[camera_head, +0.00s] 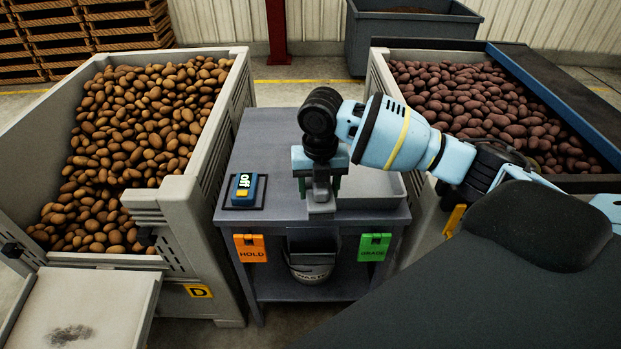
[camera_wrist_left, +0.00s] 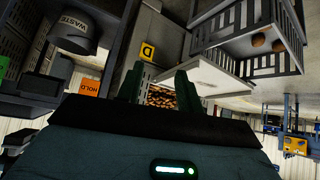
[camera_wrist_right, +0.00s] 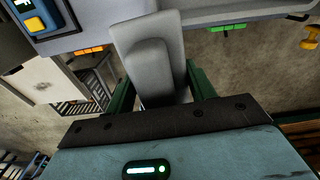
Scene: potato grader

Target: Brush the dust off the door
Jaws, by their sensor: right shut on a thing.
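The door (camera_head: 120,290) is a pale flap folded out level from the front of the left potato bin. A dark dust patch (camera_head: 70,335) lies on it near the bottom of the head view. The door also shows in the left wrist view (camera_wrist_left: 205,68) and the right wrist view (camera_wrist_right: 35,80). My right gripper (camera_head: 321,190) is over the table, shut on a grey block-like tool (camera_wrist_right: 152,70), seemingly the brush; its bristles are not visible. My left gripper (camera_wrist_left: 157,85) is open and empty, outside the head view, pointing toward the bin and door.
The left bin (camera_head: 205,215) holds brown potatoes; another bin (camera_head: 378,75) holds reddish ones. The dark table (camera_head: 262,150) between them carries a blue switch box (camera_head: 244,188) and a grey tray (camera_head: 385,195). A waste bucket (camera_head: 312,272) sits below.

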